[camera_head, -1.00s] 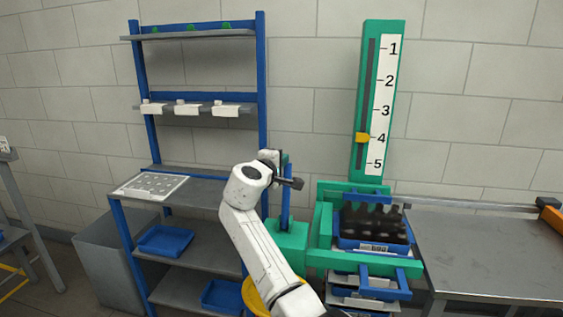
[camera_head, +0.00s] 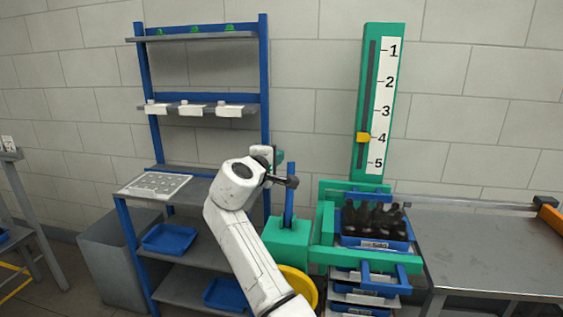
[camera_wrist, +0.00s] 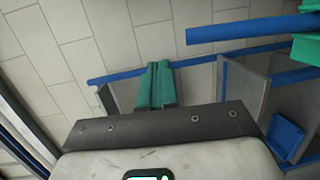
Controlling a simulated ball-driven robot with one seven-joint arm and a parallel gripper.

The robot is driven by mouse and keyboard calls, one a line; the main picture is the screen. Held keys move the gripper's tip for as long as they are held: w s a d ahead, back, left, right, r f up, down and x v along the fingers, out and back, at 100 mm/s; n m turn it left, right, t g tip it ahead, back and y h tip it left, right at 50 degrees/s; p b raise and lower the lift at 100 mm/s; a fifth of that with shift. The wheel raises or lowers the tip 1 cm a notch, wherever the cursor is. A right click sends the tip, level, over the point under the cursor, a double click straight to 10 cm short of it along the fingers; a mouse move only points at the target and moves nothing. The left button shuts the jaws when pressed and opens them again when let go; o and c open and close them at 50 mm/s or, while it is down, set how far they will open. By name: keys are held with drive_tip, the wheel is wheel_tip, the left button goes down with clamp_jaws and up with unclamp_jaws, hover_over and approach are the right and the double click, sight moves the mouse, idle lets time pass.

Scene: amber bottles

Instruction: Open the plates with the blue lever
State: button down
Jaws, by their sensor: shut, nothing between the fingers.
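The blue lever (camera_head: 290,192) stands nearly upright on a green box (camera_head: 287,241) in the head view, left of the green lift frame. In the wrist view the lever (camera_wrist: 250,28) crosses the upper right as a blue bar. My gripper (camera_head: 280,156) has green fingers, mostly hidden behind my wrist in the head view. In the wrist view the fingers (camera_wrist: 156,85) lie together with nothing between them, apart from the lever. The green frame (camera_head: 325,222) holds a blue crate (camera_head: 372,244) of dark bottles. I cannot tell which parts are the plates.
A blue-and-grey shelf (camera_head: 190,230) stands behind my arm on the left. A green scale (camera_head: 357,165) has its yellow marker near 4. More crates (camera_head: 360,293) are stacked below the frame. A metal table (camera_head: 490,255) is at right, and a yellow bin (camera_head: 304,285) is low beside my arm.

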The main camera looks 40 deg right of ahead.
drive_tip(key=s+a+r+b, duration=0.1)
drive_tip(key=s+a+r, duration=0.1)
drive_tip(key=a, duration=0.3)
drive_tip(key=shift+s+a+r, duration=0.2)
drive_tip(key=shift+a+r, duration=0.05)
drive_tip(key=shift+r, duration=0.2)
drive_tip(key=s+a+f+m+g+y, duration=0.15)
drive_tip(key=s+f, duration=0.35)
drive_tip(key=f, duration=0.5)
drive_tip(key=s+a+f+y, duration=0.1)
drive_tip(key=s+f+y, duration=0.3)
drive_tip(key=f, duration=0.5)
drive_tip(key=s+a+f+m+g+y, duration=0.1)
drive_tip(key=s+f+y, duration=0.1)
drive_tip(key=s+f, duration=0.6)
drive_tip(key=s+a+f+m+g+y, duration=0.1)
drive_tip(key=s+a+f+y, duration=0.1)
drive_tip(key=s+f, duration=0.3)
drive_tip(key=s+a+f+m+g+y, duration=0.1)
drive_tip(key=s+a+f+y, duration=0.2)
drive_tip(key=s, duration=1)
drive_tip(key=s+a+f+m+g+y, duration=0.1)
drive_tip(key=s+a+f+g+y, duration=0.1)
drive_tip(key=s+a+f, duration=0.3)
drive_tip(key=s+f, duration=0.3)
drive_tip(key=s, duration=0.1)
drive_tip(key=shift+a+f+m, duration=0.15)
drive_tip(key=shift+m, duration=0.2)
drive_tip(key=shift+s, duration=0.1)
